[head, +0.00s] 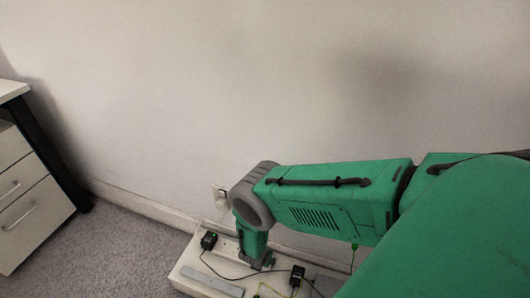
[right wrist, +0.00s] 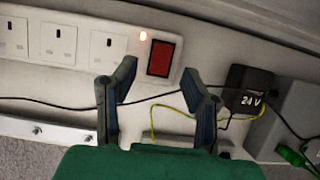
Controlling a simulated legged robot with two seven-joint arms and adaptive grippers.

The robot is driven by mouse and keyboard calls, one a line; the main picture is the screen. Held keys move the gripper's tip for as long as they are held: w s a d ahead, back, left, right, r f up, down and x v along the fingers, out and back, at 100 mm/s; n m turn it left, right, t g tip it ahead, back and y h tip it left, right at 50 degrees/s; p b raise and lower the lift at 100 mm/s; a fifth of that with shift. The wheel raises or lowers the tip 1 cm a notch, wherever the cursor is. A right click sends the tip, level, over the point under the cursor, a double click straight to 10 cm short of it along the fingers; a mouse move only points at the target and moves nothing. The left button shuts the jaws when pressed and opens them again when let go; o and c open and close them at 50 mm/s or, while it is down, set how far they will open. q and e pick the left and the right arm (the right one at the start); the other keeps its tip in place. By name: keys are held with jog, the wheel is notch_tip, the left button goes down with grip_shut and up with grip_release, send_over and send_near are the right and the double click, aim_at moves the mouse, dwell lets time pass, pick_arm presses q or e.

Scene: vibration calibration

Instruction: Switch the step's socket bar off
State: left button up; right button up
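The white socket bar (right wrist: 108,42) runs across the right wrist view with several sockets. In the head view my green right arm reaches down to the white step (head: 185,268), and the right gripper (head: 258,265) is small and partly hidden there. My left gripper is not in view.
A black 24 V adapter (right wrist: 248,88) and a grey box (right wrist: 288,112) sit right of the switch. Black and yellow-green cables cross below the bar. Another black adapter (head: 208,240) stands on the step. A wall socket (head: 220,193) is behind; a drawer cabinet (head: 28,190) stands left.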

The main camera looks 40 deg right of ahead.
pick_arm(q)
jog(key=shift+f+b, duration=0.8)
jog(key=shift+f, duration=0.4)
pick_arm(e)
jog(key=shift+x, duration=1.4)
